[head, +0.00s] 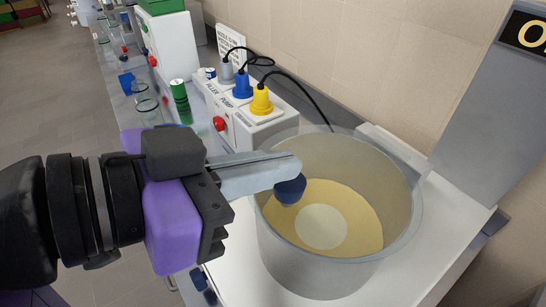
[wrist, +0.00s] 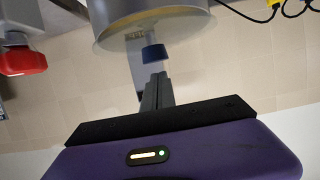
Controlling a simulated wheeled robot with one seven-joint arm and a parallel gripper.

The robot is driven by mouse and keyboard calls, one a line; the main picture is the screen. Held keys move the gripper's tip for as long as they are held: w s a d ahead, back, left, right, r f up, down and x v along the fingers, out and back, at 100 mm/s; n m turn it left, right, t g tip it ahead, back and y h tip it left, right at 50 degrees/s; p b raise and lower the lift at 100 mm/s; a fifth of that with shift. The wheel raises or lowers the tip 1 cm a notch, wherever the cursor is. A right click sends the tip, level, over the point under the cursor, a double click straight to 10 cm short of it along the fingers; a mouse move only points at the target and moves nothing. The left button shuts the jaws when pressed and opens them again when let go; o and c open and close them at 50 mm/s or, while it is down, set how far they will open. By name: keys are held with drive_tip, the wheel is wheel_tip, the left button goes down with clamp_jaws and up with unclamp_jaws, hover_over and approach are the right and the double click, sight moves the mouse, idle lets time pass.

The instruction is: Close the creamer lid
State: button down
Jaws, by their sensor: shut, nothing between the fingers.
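A round, pale grey, see-through-walled tank (head: 410,225), seemingly the creamer, stands on a white top at right in the head view. Its top looks open, with yellowish liquid (head: 350,205) and a paler disc inside. It also shows at the top of the wrist view (wrist: 105,38). I cannot pick out the lid for certain. My gripper (head: 290,165) is shut and empty, reaching over the tank's near left rim. A dark blue knob (head: 291,188) is close to the fingertips. In the wrist view the knob (wrist: 154,53) is just ahead of my fingertips (wrist: 158,77); contact is unclear.
A white pump box (head: 265,125) with yellow and blue plugs, cables and a red button stands behind the tank. A tall grey panel (head: 480,125) rises at right. Glass vessels (head: 145,98) and a green cylinder (head: 180,100) stand farther back. The wall is close behind.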

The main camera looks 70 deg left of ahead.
sight(277, 187)
drive_tip(key=shift+f+t+b, duration=0.7)
drive_tip(key=shift+f+b, duration=0.45)
drive_tip(key=shift+b, duration=0.7)
drive_tip(key=f+t+b, duration=0.1)
drive_tip(key=b, duration=0.1)
drive_tip(key=shift+s+d+y+b, duration=0.1)
drive_tip(key=shift+s+y+b, duration=0.2)
drive_tip(key=shift+s+b, duration=0.1)
drive_tip(key=shift+r, duration=0.2)
